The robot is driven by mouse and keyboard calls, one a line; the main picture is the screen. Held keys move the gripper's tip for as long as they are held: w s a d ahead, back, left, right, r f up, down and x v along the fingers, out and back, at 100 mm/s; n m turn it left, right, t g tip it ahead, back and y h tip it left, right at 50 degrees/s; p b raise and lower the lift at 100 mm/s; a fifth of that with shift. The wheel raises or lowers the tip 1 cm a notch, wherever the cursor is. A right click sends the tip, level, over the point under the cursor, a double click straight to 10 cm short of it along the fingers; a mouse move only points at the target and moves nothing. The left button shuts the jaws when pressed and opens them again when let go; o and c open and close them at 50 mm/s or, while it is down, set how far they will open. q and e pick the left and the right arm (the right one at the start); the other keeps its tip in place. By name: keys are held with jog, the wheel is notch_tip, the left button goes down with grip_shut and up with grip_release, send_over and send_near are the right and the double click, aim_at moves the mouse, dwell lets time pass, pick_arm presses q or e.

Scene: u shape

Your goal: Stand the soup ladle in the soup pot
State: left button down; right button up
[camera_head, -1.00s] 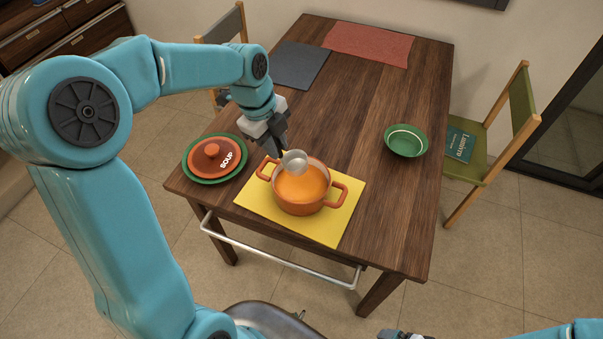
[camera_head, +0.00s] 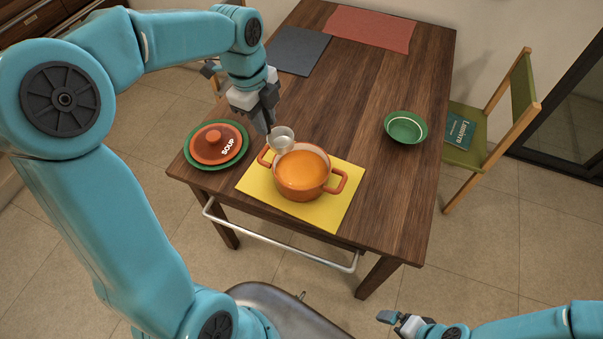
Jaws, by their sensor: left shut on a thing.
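The orange soup pot (camera_head: 301,190) stands on a yellow mat (camera_head: 263,189), open and filled with orange soup. The soup ladle (camera_head: 281,137) shows as a silver bowl by the pot's back-left rim; I cannot tell whether it touches the rim. My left gripper (camera_head: 265,118) is shut on the ladle, just behind and left of the pot. The ladle's handle is mostly hidden by the gripper. My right gripper (camera_head: 392,319) is low at the bottom right, off the table and away from the pot; its jaw state is unclear.
An orange lid marked SOUP (camera_head: 212,143) lies on a green plate (camera_head: 194,160) left of the pot. A green bowl (camera_head: 405,128) stands at the right. Grey (camera_head: 297,52) and red (camera_head: 371,28) mats lie at the back. A green chair (camera_head: 470,150) stands right; the table's middle is clear.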

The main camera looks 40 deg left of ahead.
pick_arm(q)
jog(key=w+d+r+m+g+b, duration=0.1)
jog(key=w+d+r+b, duration=0.2)
jog(key=w+d+r, duration=0.15)
notch_tip(320, 180, down, 20)
jog(key=shift+s+r+y, duration=0.15)
jog(key=shift+r+y, duration=0.1)
jog(key=shift+y, duration=0.15)
jog(key=shift+f, duration=0.1)
jog(key=c, duration=1)
grip_release()
jog(key=shift+f, duration=0.1)
